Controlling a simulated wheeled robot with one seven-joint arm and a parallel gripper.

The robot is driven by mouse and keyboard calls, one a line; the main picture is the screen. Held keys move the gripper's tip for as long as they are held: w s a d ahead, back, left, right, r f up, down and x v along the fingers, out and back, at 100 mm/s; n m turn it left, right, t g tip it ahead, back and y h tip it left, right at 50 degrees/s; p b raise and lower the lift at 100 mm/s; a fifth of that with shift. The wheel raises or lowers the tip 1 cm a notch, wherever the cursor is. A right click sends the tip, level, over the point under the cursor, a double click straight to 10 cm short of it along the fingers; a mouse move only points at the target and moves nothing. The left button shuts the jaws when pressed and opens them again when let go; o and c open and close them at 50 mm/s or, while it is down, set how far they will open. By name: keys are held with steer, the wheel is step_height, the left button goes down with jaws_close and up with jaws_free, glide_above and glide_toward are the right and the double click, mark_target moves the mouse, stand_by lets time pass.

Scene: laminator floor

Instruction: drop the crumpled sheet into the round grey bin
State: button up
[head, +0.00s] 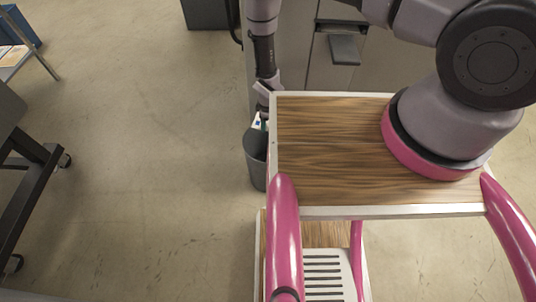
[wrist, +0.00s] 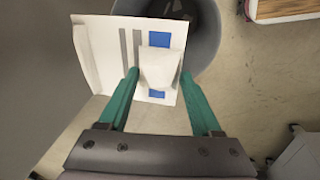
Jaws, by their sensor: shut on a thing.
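The crumpled sheet (wrist: 105,50) is white with grey stripes and blue patches. My gripper (wrist: 158,74) is shut on it, with one green finger on each side of the folded part. The round grey bin (wrist: 207,30) lies beyond the sheet in the wrist view, partly hidden by it. In the head view the bin (head: 255,170) stands on the floor just left of my wooden top, which hides its right side. A small white bit of the sheet (head: 256,120) shows by my gripper (head: 263,120), above the bin's rim in the picture. The exact height is unclear.
Grey cabinets (head: 380,68) stand behind the bin, one with a dark projecting tray (head: 344,50). A dark wheeled stand (head: 35,165) is at the left edge. The floor between this stand and the bin is clear.

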steer(key=shift+f, duration=2.85)
steer(key=o, duration=1.4)
steer(key=r, duration=0.3)
steer(key=s+r, duration=0.1)
steer(key=r, duration=0.6)
steer(key=shift+s+d+r, duration=0.25)
steer(key=shift+s+r, duration=0.1)
steer(key=shift+s, duration=0.05)
